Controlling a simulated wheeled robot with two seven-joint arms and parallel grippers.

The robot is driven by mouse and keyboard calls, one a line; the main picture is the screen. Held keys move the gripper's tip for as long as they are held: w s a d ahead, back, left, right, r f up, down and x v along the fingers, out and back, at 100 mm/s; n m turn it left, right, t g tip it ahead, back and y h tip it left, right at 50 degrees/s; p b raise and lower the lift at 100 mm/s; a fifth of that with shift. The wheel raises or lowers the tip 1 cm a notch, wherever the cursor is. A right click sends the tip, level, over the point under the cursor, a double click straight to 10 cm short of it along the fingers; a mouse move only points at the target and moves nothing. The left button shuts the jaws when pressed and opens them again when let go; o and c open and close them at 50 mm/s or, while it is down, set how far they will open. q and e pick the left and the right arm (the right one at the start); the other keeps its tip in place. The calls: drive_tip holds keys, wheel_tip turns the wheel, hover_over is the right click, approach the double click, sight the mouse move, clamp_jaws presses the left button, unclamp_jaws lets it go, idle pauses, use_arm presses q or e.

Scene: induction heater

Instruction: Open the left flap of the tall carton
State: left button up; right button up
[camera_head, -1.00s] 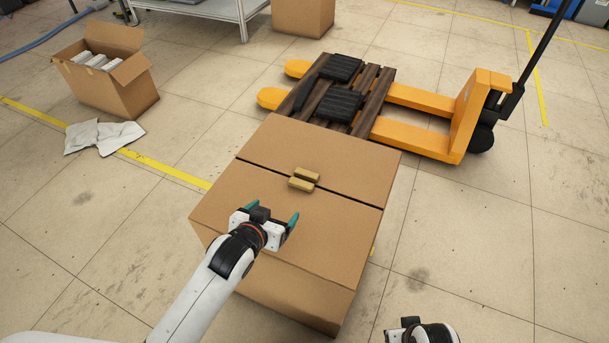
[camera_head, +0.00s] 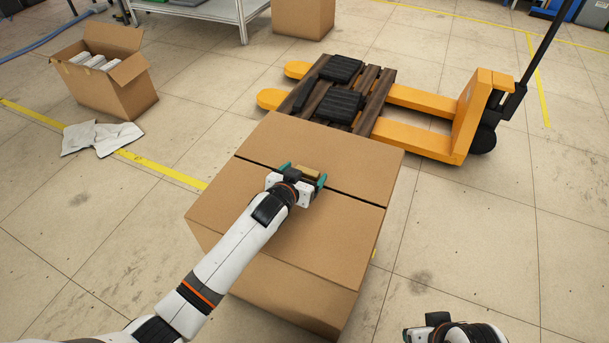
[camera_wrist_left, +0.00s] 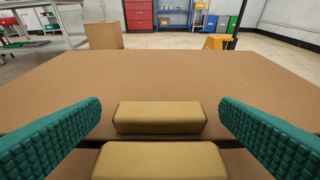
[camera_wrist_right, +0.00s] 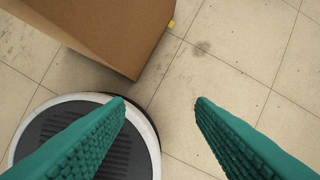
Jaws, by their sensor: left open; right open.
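The tall carton (camera_head: 335,238) stands in front of me, its top closed by a near flap (camera_head: 225,205) and a far flap (camera_head: 320,148) with a dark slit between them. Each flap bears a tan block beside the slit: the near block (camera_wrist_left: 160,160) and the far block (camera_wrist_left: 160,118). My left gripper (camera_head: 304,173) is open just above the carton top, with its teal fingers on either side of the blocks, apart from them. In the head view it hides the near block. My right gripper (camera_wrist_right: 161,100) is open and empty over the floor, right of the carton.
A yellow pallet jack (camera_head: 420,105) with a dark wooden pallet (camera_head: 372,88) stands just behind the carton. A smaller open carton (camera_head: 130,95) and a white cloth (camera_head: 100,137) are at the left. The floor at right is clear.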

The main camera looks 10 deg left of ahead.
use_arm(q)
drive_tip(key=shift+w+d+f, duration=0.15)
drive_tip(key=shift+w, duration=0.25)
drive_tip(key=c, duration=1.4)
